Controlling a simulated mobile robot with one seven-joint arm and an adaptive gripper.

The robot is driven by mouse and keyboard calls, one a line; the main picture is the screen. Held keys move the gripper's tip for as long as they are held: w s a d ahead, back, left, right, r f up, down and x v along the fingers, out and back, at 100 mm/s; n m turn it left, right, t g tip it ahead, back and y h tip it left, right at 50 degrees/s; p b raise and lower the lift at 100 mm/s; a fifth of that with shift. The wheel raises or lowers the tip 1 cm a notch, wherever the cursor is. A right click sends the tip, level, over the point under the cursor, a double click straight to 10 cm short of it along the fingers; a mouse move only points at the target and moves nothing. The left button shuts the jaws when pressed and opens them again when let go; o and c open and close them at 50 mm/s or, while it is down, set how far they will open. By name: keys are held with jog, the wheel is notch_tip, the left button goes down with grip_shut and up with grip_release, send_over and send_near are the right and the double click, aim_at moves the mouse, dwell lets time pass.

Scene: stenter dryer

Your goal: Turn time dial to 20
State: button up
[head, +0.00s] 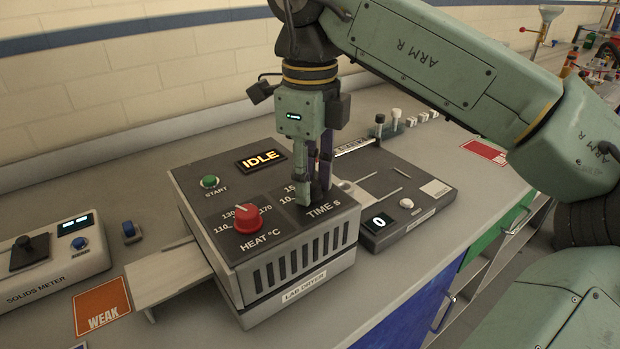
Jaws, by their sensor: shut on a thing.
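The lab dryer (292,262) is a dark-topped box on the bench, with a lit display reading IDLE (261,161). The time dial is at the right of its top panel, above the TIME s label, and is mostly hidden by my gripper. My gripper (314,196) points down over that spot and is shut on the time dial. The 10 and 15 marks show left of the fingers; the dial's pointer and the 20 mark are hidden. The red heat dial (248,219) and the green start button (209,182) are to the left.
A solids meter (60,256) and an orange WEAK card (103,306) lie at the left. A white tray (168,276) sticks out of the dryer's left side. A dark device with a display showing 0 (379,221) stands close at the right. Small bottles (396,116) stand behind.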

jog(key=shift+m, duration=0.7)
jog(key=o, duration=1.2)
notch_tip(320, 180, up, 8)
jog(key=shift+f, duration=0.25)
